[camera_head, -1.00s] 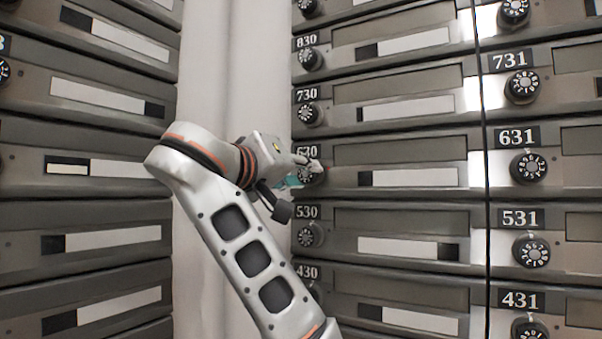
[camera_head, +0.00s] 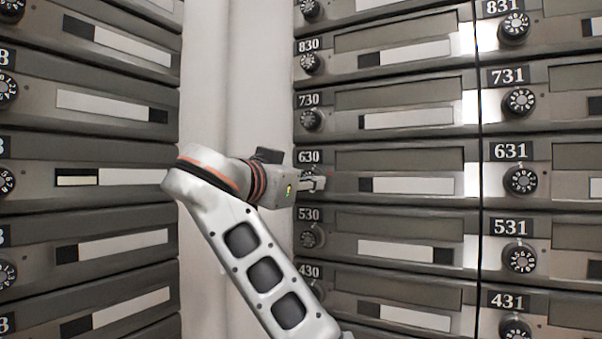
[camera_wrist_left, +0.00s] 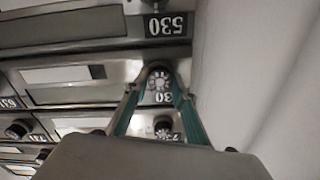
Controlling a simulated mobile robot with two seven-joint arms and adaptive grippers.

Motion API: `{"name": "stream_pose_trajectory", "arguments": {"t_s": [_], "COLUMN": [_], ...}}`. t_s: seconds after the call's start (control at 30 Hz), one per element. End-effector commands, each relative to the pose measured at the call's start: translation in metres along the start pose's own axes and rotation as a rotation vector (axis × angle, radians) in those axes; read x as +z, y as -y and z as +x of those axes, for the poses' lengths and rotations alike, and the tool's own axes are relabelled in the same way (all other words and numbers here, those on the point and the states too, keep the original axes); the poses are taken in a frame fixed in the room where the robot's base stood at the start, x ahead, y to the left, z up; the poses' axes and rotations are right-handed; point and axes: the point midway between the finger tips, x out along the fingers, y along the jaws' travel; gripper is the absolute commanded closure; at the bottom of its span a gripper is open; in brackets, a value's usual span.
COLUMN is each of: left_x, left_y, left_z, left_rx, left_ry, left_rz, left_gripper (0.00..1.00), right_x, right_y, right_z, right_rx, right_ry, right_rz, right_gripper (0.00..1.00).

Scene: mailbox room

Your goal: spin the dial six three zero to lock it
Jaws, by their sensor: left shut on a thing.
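The dial of box 630 shows in the left wrist view (camera_wrist_left: 159,80), upside down, as a black knob with a pale numbered face. In the head view its label 630 (camera_head: 309,157) is clear, but my gripper hides most of the dial. My left gripper (camera_head: 318,184) reaches it from the left. In the left wrist view its teal fingers (camera_wrist_left: 160,76) are shut on the dial, one on each side. The digits are too small to read. My right gripper is not in view.
Dial 730 (camera_head: 311,120) is above and dial 530 (camera_head: 311,236) below, both close by. Dial 631 (camera_head: 520,181) is farther right. A smooth white pillar (camera_head: 235,80) stands left of this column, with another bank of boxes (camera_head: 100,177) beyond it.

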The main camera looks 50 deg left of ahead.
Motion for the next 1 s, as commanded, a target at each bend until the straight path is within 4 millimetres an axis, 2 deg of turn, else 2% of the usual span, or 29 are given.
{"name": "stream_pose_trajectory", "arguments": {"t_s": [0.23, 0.5, 1.0], "left_x": [0.0, 0.0, 0.0], "left_y": [0.001, 0.001, 0.003], "left_z": [0.0, 0.0, 0.0], "left_rx": [0.001, 0.001, -0.001], "left_ry": [0.002, 0.003, 0.005], "left_rz": [0.231, 0.488, 0.965], "left_gripper": [0.96, 0.96, 0.96], "right_x": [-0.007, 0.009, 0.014], "right_y": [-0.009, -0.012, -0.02], "right_z": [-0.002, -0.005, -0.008], "right_rx": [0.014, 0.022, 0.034], "right_ry": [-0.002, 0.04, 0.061], "right_rz": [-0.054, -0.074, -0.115], "right_gripper": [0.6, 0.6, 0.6]}}
